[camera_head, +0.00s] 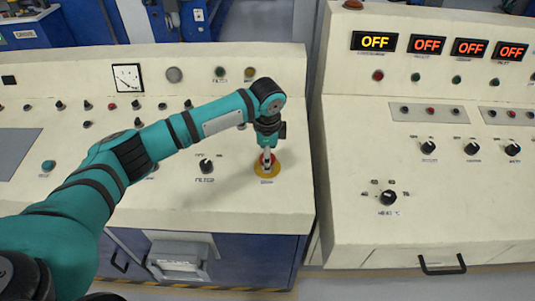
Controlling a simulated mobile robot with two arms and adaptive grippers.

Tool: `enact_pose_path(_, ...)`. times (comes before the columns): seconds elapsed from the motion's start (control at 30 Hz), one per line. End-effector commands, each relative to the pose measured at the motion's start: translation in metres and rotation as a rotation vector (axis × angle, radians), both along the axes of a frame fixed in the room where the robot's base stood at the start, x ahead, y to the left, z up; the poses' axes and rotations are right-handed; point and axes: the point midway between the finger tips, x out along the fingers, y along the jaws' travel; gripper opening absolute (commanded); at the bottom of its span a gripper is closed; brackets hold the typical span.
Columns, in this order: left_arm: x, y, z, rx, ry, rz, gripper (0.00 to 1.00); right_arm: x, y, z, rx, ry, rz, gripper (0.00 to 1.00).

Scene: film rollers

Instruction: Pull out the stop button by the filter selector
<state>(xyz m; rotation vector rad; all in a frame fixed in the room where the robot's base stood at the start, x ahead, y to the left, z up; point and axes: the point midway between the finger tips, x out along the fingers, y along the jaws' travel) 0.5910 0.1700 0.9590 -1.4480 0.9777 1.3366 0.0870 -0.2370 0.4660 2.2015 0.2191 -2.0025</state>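The stop button is a red knob on a round yellow base (277,171), on the sloping cream panel near its right edge. The filter selector (206,166) is a black knob to its left. My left arm reaches in from the left, and my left gripper (267,155) points down at the button from above. The fingertips overlap the red knob, which is partly hidden behind them. I cannot tell whether the fingers touch or grasp it. My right gripper is not in view.
A second cream console (450,195) stands to the right across a narrow gap, with black knobs and lit OFF displays (375,41). Small buttons and a dial gauge (127,77) are behind my arm. The panel around the stop button is clear.

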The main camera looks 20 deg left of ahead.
Motion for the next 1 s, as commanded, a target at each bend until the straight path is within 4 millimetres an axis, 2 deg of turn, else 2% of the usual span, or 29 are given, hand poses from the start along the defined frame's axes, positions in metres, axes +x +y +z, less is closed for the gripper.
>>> enact_pose_path(0.27,-0.001,0.0,0.006,0.001,0.001,0.001,0.68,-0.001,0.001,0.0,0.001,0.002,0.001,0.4)
enact_pose_path(0.37,-0.002,0.0,0.02,0.0,0.0,0.0,0.68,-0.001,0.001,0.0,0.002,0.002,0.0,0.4)
enact_pose_path(0.7,-0.009,-0.002,0.091,-0.001,-0.002,0.001,0.68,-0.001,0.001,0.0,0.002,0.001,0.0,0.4)
enact_pose_path(0.83,-0.011,-0.003,0.109,0.0,-0.001,0.0,0.68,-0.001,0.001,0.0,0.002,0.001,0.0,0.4)
enact_pose_path(1.0,-0.012,-0.003,0.118,0.001,0.001,0.0,0.68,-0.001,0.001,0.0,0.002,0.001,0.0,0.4)
